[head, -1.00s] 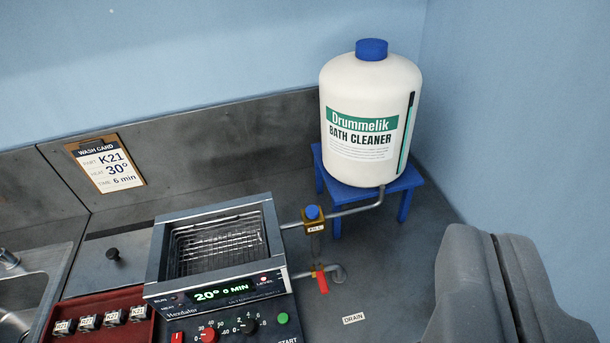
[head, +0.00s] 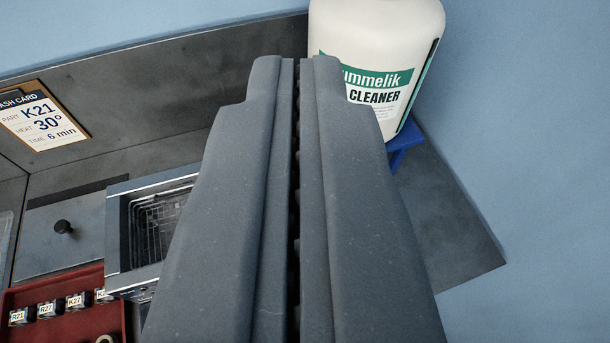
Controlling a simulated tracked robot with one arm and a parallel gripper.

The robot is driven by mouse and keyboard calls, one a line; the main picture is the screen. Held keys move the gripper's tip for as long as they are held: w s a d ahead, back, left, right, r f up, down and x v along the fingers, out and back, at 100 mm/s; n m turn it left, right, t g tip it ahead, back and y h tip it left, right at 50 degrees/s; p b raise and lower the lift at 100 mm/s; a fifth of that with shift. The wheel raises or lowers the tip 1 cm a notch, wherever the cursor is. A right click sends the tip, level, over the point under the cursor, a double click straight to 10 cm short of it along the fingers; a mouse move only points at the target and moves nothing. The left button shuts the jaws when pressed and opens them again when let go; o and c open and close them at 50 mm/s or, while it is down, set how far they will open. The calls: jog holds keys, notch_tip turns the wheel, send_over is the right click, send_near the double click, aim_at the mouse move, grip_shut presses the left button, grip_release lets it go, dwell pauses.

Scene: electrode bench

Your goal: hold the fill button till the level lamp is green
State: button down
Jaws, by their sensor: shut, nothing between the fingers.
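My gripper (head: 297,62) is shut and empty, and it fills the middle of the view. Its fingers point toward the white bath cleaner drum (head: 370,32), overlapping the drum's label in the picture. The fill button and the level lamp are hidden behind my gripper, so I cannot tell the lamp's colour or whether the fingers touch the button. Only the left part of the steel bath (head: 117,235) shows, with a wire basket (head: 157,222) inside.
The drum stands on a blue stand (head: 406,141). A wash card (head: 42,116) leans at the back left, reading K21, 30°, 6 min. A lid with a black knob (head: 63,227) and a red tray (head: 52,327) of tagged parts are at left. Bare bench shows at right.

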jog(key=w+f+n+g+y+p, duration=0.1)
jog(key=w+f+g, duration=0.1)
jog(key=w+f, duration=0.3)
jog(key=w+d+f+n+g+y+p, duration=0.1)
jog(key=w+f, duration=0.4)
jog(key=f, duration=0.9)
jog(key=w+d+f+n+g+p, duration=0.1)
jog(key=w+f+g+p, duration=0.1)
jog(key=w+f, duration=0.4)
notch_tip(320, 180, down, 4)
jog(key=shift+r+g+y, duration=0.1)
jog(key=shift+g+y, duration=0.3)
jog(key=shift+g, duration=0.4)
jog(key=shift+d, duration=0.1)
jog(key=p+x, duration=0.2)
jog(key=x, duration=0.8)
notch_tip(320, 180, down, 3)
jog(key=shift+f, duration=0.55)
jog(key=shift+f, duration=0.1)
